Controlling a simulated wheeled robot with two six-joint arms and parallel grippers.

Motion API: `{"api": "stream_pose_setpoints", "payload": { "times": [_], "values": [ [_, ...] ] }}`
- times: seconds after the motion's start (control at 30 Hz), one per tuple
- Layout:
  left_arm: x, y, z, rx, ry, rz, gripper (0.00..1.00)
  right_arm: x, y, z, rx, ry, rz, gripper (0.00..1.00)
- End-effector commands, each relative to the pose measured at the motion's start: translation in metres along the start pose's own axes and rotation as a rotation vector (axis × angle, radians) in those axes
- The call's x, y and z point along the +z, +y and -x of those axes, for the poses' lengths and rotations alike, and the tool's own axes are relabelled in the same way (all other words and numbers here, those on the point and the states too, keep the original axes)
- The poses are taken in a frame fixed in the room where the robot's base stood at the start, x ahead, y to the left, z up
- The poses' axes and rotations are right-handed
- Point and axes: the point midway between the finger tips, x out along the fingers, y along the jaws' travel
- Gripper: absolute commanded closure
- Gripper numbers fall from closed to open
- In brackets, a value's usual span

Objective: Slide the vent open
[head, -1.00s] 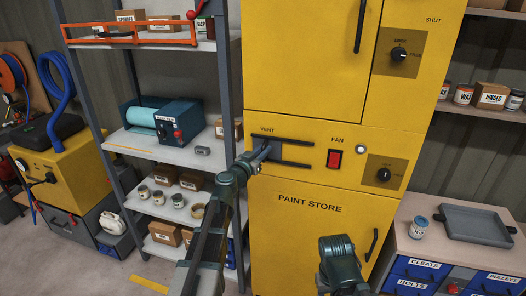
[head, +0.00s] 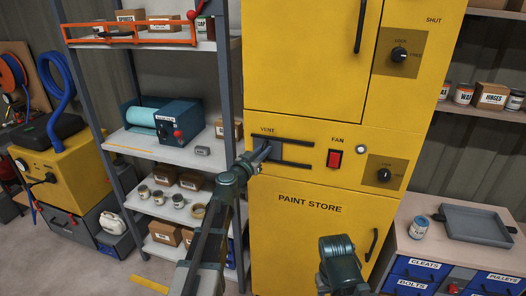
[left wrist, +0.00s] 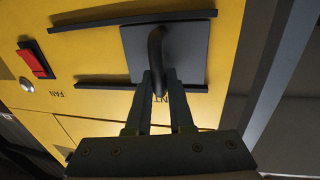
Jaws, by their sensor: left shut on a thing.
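The vent is a dark sliding plate (left wrist: 190,55) with a curved handle (left wrist: 156,48), set between two dark rails (left wrist: 130,22) on the yellow paint store cabinet. In the left wrist view, which is turned over, the plate sits near the right end of the rails. In the head view this is the left end, under the word VENT, and my arm mostly hides the plate. My left gripper (left wrist: 159,82) is shut on the handle; it also shows in the head view (head: 264,151). My right gripper is not visible; only part of that arm shows.
Right of the vent are a red fan switch (head: 335,158) and a dark knob (head: 384,175). A shelf unit (head: 140,142) stands close to the left. A bench with a grey tray (head: 476,222) stands at the lower right. The cabinet face along the rails is clear.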

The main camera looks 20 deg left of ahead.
Motion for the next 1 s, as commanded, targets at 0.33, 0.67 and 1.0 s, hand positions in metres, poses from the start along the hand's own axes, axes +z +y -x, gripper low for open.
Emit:
{"api": "stream_pose_setpoints", "payload": {
  "times": [0.33, 0.67, 1.0],
  "values": [
    [0.000, 0.085, -0.016, 0.015, 0.001, 0.001, 1.00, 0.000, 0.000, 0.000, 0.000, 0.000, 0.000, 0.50],
    [-0.001, 0.109, -0.022, 0.010, 0.001, 0.001, 1.00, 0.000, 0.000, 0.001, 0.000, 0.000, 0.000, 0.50],
    [-0.001, 0.109, -0.023, 0.010, 0.001, 0.002, 0.57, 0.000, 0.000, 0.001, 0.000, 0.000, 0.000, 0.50]
  ]
}}
